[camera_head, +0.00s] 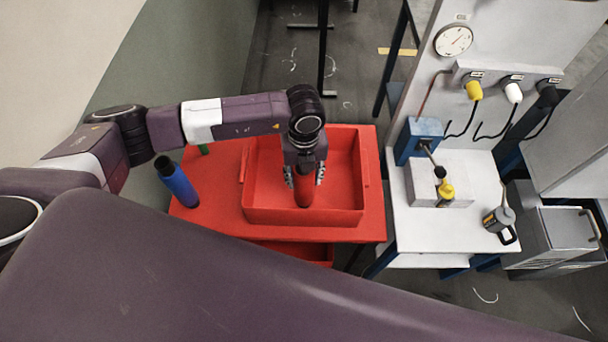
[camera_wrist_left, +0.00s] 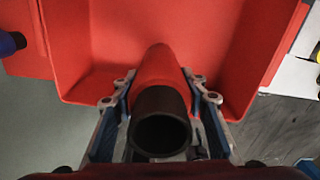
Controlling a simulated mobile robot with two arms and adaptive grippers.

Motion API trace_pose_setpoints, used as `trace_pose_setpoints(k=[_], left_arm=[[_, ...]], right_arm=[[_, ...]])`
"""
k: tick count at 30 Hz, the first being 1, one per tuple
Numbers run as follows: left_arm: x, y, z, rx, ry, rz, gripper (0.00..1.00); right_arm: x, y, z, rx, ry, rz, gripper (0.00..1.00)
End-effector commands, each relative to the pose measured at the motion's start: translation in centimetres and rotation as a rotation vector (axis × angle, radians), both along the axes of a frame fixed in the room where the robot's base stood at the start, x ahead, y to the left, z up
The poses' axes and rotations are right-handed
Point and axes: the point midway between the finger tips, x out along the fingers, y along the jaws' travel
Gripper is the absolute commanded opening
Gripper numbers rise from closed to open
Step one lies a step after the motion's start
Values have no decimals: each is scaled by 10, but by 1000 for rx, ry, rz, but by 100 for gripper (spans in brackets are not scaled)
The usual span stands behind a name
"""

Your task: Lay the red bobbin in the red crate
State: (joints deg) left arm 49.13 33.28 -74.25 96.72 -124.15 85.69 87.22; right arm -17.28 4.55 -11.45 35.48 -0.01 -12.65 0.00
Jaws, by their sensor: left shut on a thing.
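The red bobbin (camera_head: 304,188) is between the fingers of my left gripper (camera_head: 305,178), inside the outline of the red crate (camera_head: 303,216) in the head view. In the left wrist view the bobbin (camera_wrist_left: 163,70) shows its dark open end towards the camera, with its red body pointing into the crate (camera_wrist_left: 240,75). My left gripper (camera_wrist_left: 160,110) is shut on it. I cannot tell whether the bobbin touches the crate floor. My right gripper is not in view.
The crate stands on a red table (camera_head: 205,205). A blue bobbin (camera_head: 177,184) and a partly hidden green one (camera_head: 203,149) stand to its left. A white bench (camera_head: 415,245) at the right carries a jug (camera_head: 499,218) and a small yellow-and-black part (camera_head: 444,188).

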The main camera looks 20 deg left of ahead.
Motion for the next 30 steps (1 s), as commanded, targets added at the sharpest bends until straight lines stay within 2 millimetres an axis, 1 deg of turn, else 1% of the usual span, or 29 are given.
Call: trace_pose_setpoints(k=[6, 7, 11, 19, 22, 23, 26, 30], left_arm=[[0, 0, -5, -1, 0, 0, 0], [0, 0, -3, 0, 0, 0, 44], [0, 0, -3, 0, 0, 1, 58], [0, 0, -2, 0, 0, 1, 58], [0, 0, 3, 0, 0, 1, 58], [1, 0, 3, 0, -1, 0, 58], [1, 0, 16, -3, -4, -1, 58], [2, 0, 47, -3, -6, -2, 58]], right_arm=[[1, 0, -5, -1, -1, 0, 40], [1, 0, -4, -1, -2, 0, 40], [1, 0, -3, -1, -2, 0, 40], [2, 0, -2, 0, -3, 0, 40], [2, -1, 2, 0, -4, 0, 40], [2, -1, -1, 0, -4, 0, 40], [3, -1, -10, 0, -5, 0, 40], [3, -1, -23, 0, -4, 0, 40]])
